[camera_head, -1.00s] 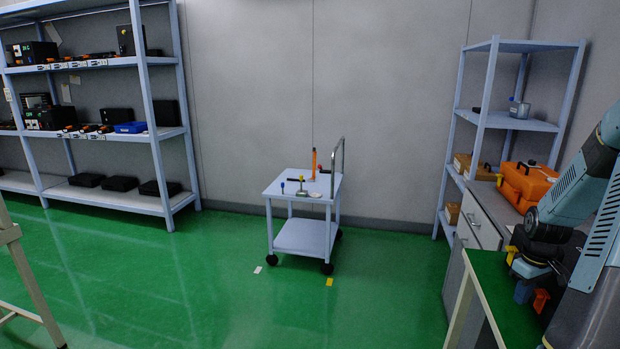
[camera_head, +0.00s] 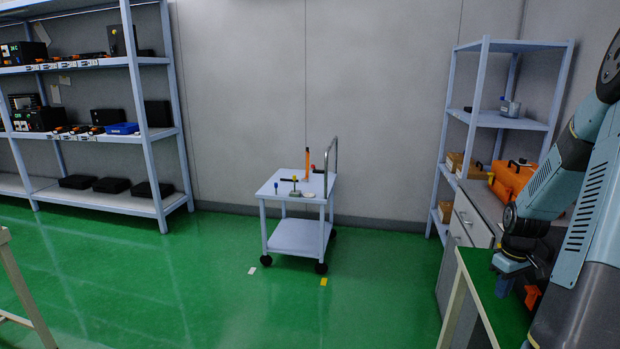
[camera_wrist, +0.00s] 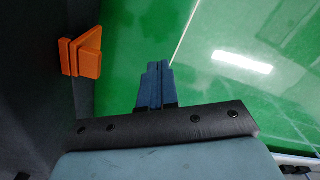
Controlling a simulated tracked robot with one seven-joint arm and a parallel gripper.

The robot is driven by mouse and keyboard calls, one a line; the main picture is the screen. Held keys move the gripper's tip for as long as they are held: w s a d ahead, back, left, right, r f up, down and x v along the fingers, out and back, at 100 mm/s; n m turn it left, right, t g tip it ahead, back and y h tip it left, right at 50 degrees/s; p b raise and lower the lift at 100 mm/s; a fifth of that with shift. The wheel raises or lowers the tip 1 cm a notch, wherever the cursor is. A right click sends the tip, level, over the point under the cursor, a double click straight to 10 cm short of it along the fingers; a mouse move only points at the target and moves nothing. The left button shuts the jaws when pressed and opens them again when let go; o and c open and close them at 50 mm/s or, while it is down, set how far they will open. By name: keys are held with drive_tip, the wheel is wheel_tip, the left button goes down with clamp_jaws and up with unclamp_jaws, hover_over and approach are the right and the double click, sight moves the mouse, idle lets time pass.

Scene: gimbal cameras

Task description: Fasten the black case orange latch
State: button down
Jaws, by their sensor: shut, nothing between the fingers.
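In the wrist view, the black case (camera_wrist: 35,85) fills the left edge as a dark upright wall, only partly in view. Its orange latch (camera_wrist: 84,52) sticks out from the case side toward the picture's middle. My gripper (camera_wrist: 154,68) is shut and empty, with its blue fingers together to the right of the latch and apart from it. In the head view, my gripper (camera_head: 504,286) points down over the green bench top at the lower right. An orange part (camera_head: 533,297) shows beside it. My arm hides most of the case there.
The green bench top (camera_head: 480,268) has a pale front edge. An orange toolbox (camera_head: 512,181) stands on the grey cabinet behind. A small cart (camera_head: 290,236) stands mid-floor, with shelves left (camera_head: 150,135) and right (camera_head: 500,120). The green floor between is open.

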wheel_tip(320, 180, up, 8)
drive_tip(key=shift+f, duration=0.2)
idle(0.8)
drive_tip(key=s+a+r+m+t+h, duration=0.15)
drive_tip(key=s+a+r, duration=0.25)
drive_tip(key=a+r, duration=1.15)
drive_tip(key=s+a+r+m+t, duration=0.1)
drive_tip(key=s+a+r+t, duration=0.1)
drive_tip(key=s+a, duration=0.5)
drive_tip(key=s+a+r+t+y, duration=0.1)
drive_tip(key=s+a+r+t, duration=0.1)
drive_tip(key=s+a, duration=0.4)
drive_tip(key=shift+s+a+r+m, duration=0.35)
drive_tip(key=shift+s+r, duration=0.4)
drive_tip(key=shift+s, duration=0.1)
